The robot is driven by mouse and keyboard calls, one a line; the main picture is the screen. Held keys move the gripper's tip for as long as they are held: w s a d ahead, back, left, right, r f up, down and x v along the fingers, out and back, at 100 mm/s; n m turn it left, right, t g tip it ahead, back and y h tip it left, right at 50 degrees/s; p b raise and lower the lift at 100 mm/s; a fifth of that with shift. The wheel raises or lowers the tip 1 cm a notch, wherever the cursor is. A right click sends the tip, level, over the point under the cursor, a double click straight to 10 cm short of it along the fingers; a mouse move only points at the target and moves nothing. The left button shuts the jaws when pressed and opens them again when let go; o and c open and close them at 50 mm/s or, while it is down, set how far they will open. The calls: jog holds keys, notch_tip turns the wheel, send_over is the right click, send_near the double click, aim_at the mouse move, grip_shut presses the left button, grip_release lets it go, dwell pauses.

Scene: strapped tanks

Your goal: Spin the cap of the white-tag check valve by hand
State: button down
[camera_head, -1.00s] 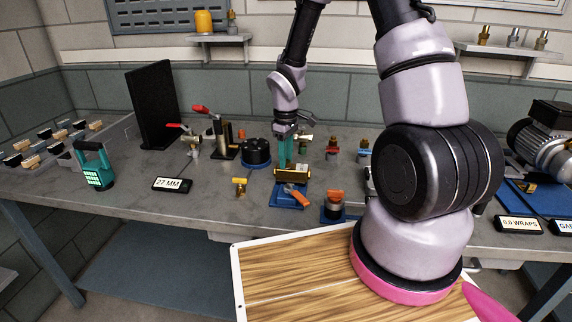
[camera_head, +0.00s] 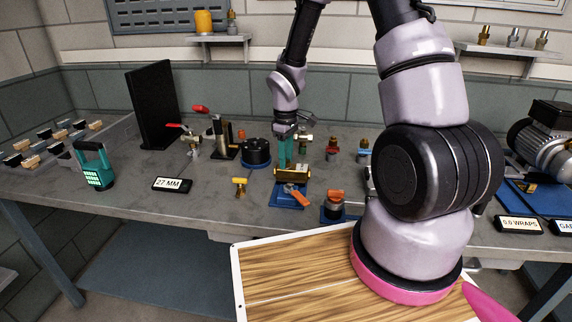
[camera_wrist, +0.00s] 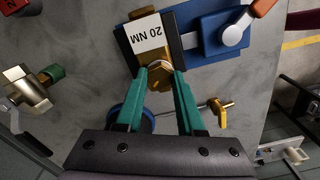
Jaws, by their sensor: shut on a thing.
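A brass valve body (camera_head: 294,173) lies in a dark holder with a blue base and an orange lever (camera_head: 297,196).
A small yellow-handled valve (camera_head: 240,186) and a black round fixture (camera_head: 256,152) are to the left. An orange-topped piece (camera_head: 335,199) stands to the right. Several small brass valves stand behind. A "27 MM" sign (camera_head: 172,185) sits on clear bench at front left.

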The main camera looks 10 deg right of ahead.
dwell(0.4)
jog(key=shift+n, duration=1.4)
jog(key=shift+n, duration=1.4)
jog(key=shift+c, duration=2.2)
grip_release()
jog(key=shift+n, duration=0.3)
jog(key=shift+r, duration=0.1)
jog(key=shift+r, duration=3.9)
